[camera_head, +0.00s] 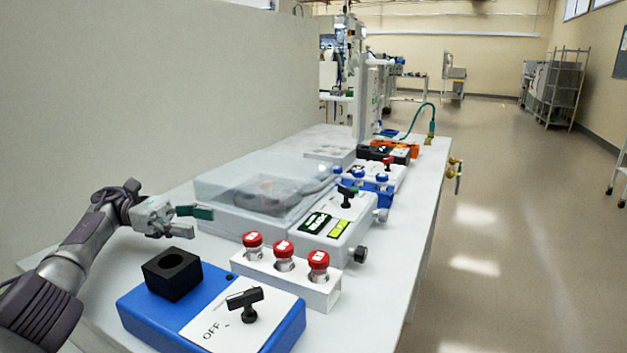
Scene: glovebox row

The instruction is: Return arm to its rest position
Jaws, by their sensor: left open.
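My left gripper (187,221) is open and empty at the left of the bench. Its arm comes in from the lower left. The gripper is held near the left side of the clear-lidded box, behind a black block with a round hole (171,273). My right gripper does not show.
A blue device (138,318) with a black knob (246,303) marked OFF stands in front. A white rack (252,271) holds red-capped vials (284,249). Behind are the clear-lidded box (222,190) and a device with displays (338,212). The floor (510,235) at right is clear.

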